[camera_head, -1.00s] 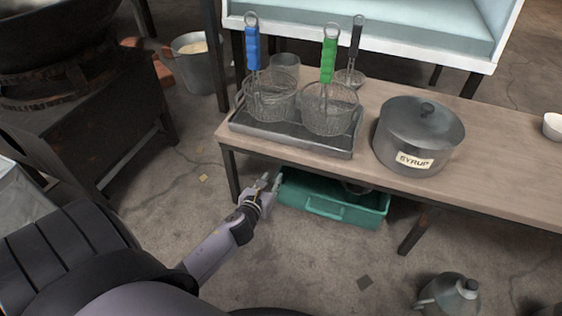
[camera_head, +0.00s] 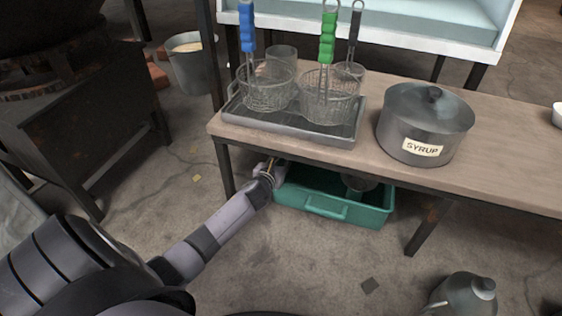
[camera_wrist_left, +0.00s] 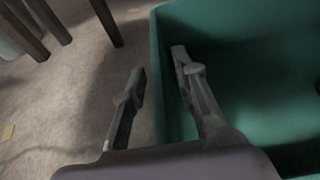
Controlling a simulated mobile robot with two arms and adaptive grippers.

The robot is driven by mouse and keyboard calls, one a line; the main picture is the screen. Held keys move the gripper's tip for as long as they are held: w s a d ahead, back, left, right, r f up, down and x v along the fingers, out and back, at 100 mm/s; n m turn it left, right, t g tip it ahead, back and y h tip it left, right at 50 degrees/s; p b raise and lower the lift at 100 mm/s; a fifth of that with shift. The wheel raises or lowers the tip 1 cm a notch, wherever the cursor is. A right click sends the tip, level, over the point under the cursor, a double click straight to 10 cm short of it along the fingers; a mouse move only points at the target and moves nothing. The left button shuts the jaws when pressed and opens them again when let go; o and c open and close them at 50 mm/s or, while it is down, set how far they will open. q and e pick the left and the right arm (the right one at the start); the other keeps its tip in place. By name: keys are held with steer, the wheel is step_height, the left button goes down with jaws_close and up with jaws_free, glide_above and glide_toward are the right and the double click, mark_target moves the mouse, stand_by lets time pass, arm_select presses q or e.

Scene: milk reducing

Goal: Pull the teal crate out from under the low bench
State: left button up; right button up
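The teal crate (camera_head: 341,207) sits on the floor under the low bench (camera_head: 497,172), its front part sticking out past the bench edge. A grey metal item (camera_head: 357,184) lies inside it. My left gripper (camera_head: 270,166) is at the crate's left end, its tips partly hidden near the bench edge. In the left wrist view, my left gripper (camera_wrist_left: 160,75) is open, with one finger inside the crate (camera_wrist_left: 169,120) and the other outside, the crate's side wall between them. Whether either finger touches the wall cannot be told. My right gripper is not in view.
On the bench stand a metal tray (camera_head: 297,133) with wire baskets and a syrup pot (camera_head: 424,125). A bench leg (camera_head: 225,168) is just left of my gripper; another leg (camera_head: 424,232) is right of the crate. A metal jug (camera_head: 468,297) stands front right. Floor before the crate is clear.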

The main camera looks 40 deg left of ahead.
arm_select(q)
steer(key=shift+c, duration=0.4)
jaws_close()
stand_by(0.4)
